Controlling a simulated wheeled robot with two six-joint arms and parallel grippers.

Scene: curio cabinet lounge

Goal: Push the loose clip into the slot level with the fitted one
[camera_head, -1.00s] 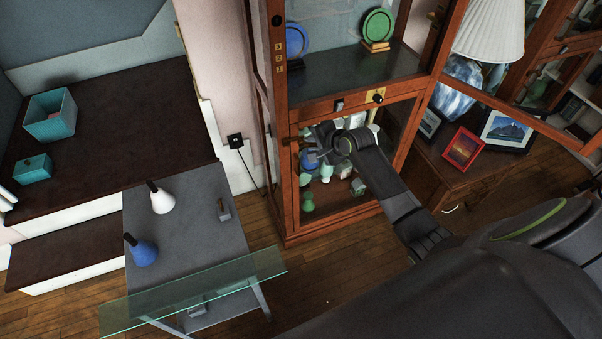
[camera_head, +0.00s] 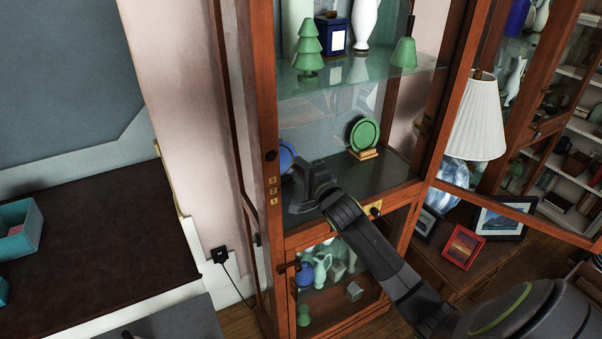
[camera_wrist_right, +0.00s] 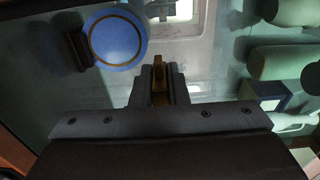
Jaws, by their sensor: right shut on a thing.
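My right gripper (camera_head: 300,180) is inside the cabinet's middle compartment, just behind the left front post. In the right wrist view its fingers (camera_wrist_right: 158,85) are shut on a small brass-coloured piece, which looks like the loose clip (camera_wrist_right: 158,74). The clip cannot be made out in the head view. The cabinet (camera_head: 272,215) has a wooden frame, glass shelves and small numerals on its left post. I cannot clearly make out the slot or the fitted clip. My left gripper is not in view.
A blue plate (camera_head: 287,157) stands close to the gripper and also shows in the right wrist view (camera_wrist_right: 117,40). A green plate (camera_head: 363,133) stands to the right. A glass shelf (camera_head: 350,72) with ornaments is above. More ornaments fill the lower compartment.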

